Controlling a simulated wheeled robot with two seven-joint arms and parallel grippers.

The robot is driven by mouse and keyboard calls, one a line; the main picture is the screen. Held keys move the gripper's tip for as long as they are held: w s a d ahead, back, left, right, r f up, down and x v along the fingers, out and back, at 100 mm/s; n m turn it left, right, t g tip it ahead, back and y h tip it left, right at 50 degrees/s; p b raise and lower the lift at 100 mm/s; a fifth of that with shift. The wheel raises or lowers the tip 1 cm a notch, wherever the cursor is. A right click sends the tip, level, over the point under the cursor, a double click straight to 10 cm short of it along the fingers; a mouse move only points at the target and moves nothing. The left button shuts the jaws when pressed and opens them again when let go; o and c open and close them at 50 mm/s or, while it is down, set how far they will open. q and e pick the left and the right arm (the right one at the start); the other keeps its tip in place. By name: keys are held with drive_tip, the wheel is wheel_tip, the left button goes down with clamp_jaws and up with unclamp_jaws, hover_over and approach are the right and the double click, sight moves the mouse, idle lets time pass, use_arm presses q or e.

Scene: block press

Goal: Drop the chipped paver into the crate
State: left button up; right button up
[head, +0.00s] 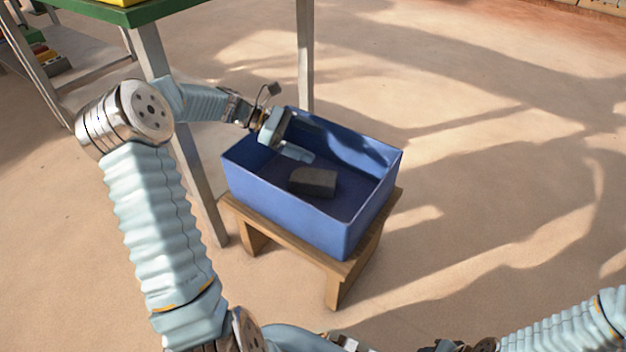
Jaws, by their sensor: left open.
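The dark grey paver (313,182) lies on the floor of the blue crate (288,209), near its middle. At this size I cannot make out a chip on it. My left gripper (299,138) reaches over the crate's back left rim, with its fingers spread apart above the inside. The gripper is open and empty, and it is up and to the left of the paver, apart from it. My right gripper is not in view; only part of my right arm shows at the bottom right.
The crate stands on a low wooden stool (290,244). A green-topped table (150,10) with grey metal legs stands behind it at the upper left. The sandy floor (500,190) to the right is clear, striped with shadows.

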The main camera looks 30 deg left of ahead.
use_arm(q)
drive_tip(key=shift+f, duration=0.1)
drive_tip(key=s+d+r+p, duration=0.4)
drive_tip(key=s+d+r, duration=0.3)
drive_tip(key=s+r, duration=0.4)
wheel_tip(320, 180, up, 2)
drive_tip(key=shift+s+d+r+p, duration=0.1)
drive_tip(key=shift+s+d+p, duration=0.25)
drive_tip(key=shift+s, duration=0.05)
